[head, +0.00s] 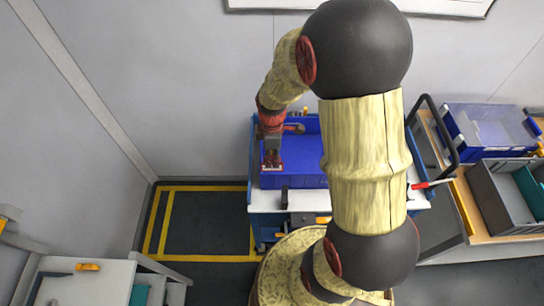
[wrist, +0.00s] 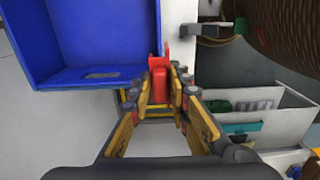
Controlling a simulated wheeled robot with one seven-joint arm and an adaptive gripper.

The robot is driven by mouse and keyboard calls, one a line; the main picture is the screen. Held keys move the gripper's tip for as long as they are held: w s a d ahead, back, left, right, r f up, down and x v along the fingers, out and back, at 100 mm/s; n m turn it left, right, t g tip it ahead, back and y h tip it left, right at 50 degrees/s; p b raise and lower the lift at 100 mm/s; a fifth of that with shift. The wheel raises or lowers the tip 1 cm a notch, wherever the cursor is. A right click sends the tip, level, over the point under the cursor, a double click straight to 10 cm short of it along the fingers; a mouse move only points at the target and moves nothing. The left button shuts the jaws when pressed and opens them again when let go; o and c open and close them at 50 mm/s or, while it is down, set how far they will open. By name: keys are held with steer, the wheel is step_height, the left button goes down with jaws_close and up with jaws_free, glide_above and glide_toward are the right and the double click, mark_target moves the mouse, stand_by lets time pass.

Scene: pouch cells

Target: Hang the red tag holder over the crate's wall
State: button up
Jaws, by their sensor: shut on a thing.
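The red tag holder (wrist: 159,86) is held upright between the fingertips of my gripper (wrist: 163,92) in the wrist view. The blue crate (wrist: 95,75) fills the upper left of that view and looks empty inside where it shows. The holder is at the crate's near right corner, by the wall's edge. I cannot tell whether it touches or straddles the wall. In the head view my gripper (head: 272,163) is over the left part of the blue crate (head: 305,181), with red showing at its tips. My arm hides the crate's right part.
The crate stands on a white-topped cart (head: 265,201). A dark small block (head: 284,198) is at its front edge. To the right, a bench holds a grey bin (head: 497,192) and a clear-topped blue bin (head: 495,130). Yellow-marked floor (head: 205,222) at left is clear.

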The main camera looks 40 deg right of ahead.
steer(key=b, duration=0.3)
glide_above(272, 174)
steer(key=shift+f, duration=2.6)
steer(key=shift+f+b, duration=0.9)
steer(key=shift+f, duration=1)
steer(key=o, duration=1)
steer(key=shift+o, duration=0.2)
steer(key=shift+r, duration=0.1)
step_height(272, 174, up, 12)
steer(key=shift+w+d+f, duration=0.1)
